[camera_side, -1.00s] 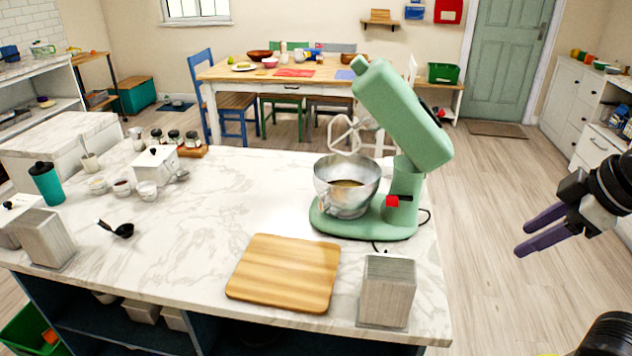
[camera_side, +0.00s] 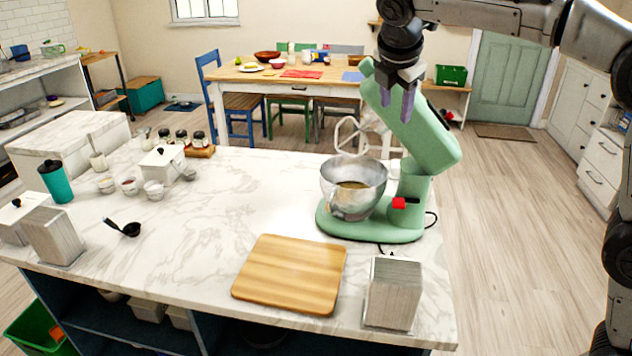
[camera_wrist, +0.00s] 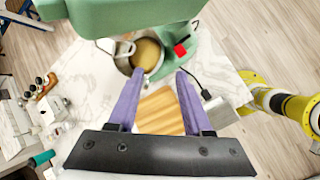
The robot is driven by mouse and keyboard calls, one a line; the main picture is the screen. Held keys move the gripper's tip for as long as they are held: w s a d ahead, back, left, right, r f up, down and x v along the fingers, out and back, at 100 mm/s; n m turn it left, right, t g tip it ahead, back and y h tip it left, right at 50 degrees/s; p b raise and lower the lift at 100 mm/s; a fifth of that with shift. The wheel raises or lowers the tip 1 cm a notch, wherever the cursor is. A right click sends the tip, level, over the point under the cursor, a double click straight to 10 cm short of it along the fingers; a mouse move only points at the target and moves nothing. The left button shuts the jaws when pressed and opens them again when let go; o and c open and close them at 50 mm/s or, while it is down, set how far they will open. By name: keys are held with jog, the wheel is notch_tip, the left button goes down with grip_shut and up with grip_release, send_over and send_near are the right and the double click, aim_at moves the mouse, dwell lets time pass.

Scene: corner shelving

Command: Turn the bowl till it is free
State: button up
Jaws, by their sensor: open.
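The steel bowl (camera_side: 352,186) sits on the base of the green stand mixer (camera_side: 408,215), with brown contents inside. The mixer head is tilted up, and the white beater (camera_side: 350,136) hangs above the bowl. My gripper (camera_side: 398,108) is open and empty, pointing down in front of the raised head, above the bowl and slightly to its right. In the wrist view the purple fingers of my gripper (camera_wrist: 155,90) are spread apart. The bowl (camera_wrist: 146,55) shows beyond them, partly covered by the mixer head (camera_wrist: 120,15).
A wooden board (camera_side: 290,273) lies in front of the mixer on the marble counter (camera_side: 190,240). A grey block-like canister (camera_side: 392,292) stands at the front right corner. A black ladle (camera_side: 122,228) and small bowls are at the left. The counter's middle is clear.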

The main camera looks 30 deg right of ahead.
jog(key=w+a+f+n, duration=0.2)
jog(key=w+a+f, duration=0.1)
jog(key=w+f, duration=0.25)
jog(key=n+g+h, duration=0.1)
jog(key=n+g, duration=0.1)
send_near(327, 195)
notch_tip(327, 195, down, 2)
jog(key=shift+d+r+x, duration=0.1)
jog(key=shift+d+x, duration=0.05)
jog(key=shift+x, duration=1.85)
jog(key=shift+d+r+x, duration=0.1)
jog(key=shift+d+x, duration=0.05)
jog(key=shift+x, duration=1.85)
grip_shut()
jog(key=shift+w+r, duration=0.1)
jog(key=shift+r, duration=0.05)
